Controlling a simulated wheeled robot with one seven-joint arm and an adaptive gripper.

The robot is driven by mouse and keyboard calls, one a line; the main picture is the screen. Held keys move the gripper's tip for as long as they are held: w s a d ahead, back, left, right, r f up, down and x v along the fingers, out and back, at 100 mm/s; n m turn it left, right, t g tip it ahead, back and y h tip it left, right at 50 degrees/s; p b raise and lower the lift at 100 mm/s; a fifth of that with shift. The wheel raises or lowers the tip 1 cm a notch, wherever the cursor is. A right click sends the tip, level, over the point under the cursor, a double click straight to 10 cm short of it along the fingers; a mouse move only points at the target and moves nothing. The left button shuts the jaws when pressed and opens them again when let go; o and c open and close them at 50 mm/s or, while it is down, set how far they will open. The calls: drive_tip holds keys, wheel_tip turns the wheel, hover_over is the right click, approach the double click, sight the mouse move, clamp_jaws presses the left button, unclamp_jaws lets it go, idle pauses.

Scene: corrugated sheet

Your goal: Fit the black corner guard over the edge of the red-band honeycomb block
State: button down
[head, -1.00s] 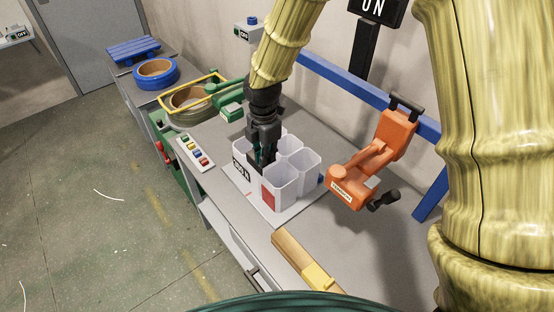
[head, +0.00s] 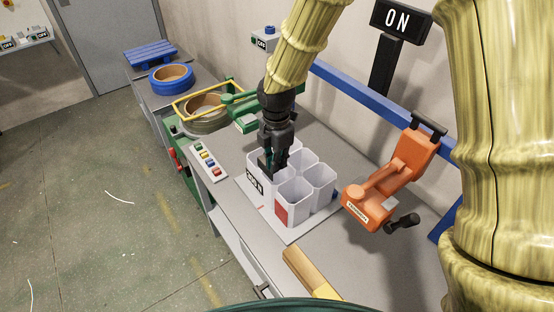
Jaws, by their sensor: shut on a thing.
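The honeycomb block (head: 294,197) is a cluster of white open-topped cells on a light plate on the bench. A red band (head: 281,212) marks its front cell, and the left face bears a black-lettered label. My gripper (head: 272,164) points down at the block's left rear part, its fingertips at rim height. It is shut on a small dark piece, seemingly the black corner guard (head: 265,163), above the label. The guard blends with my dark fingers. I cannot tell whether it touches the cell wall.
An orange clamp-like tool (head: 385,190) stands right of the block. A strip of colored buttons (head: 208,160) lies to the left, and a tan bar (head: 305,270) lies in front. Tape rolls and a green tool are behind. A blue rail (head: 385,108) runs along the wall.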

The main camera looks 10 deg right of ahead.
wheel_tip(320, 180, down, 2)
drive_tip(key=shift+w+d+f+b, duration=0.1)
drive_tip(key=shift+d+b, duration=0.05)
drive_tip(key=shift+b, duration=0.15)
drive_tip(key=shift+f+b, duration=0.35)
drive_tip(key=shift+f, duration=0.45)
drive_tip(key=shift+f+b, duration=0.7)
drive_tip(key=shift+f, duration=1.2)
drive_tip(key=shift+p, duration=0.3)
drive_tip(key=c, duration=1.1)
unclamp_jaws()
drive_tip(key=shift+r, duration=0.1)
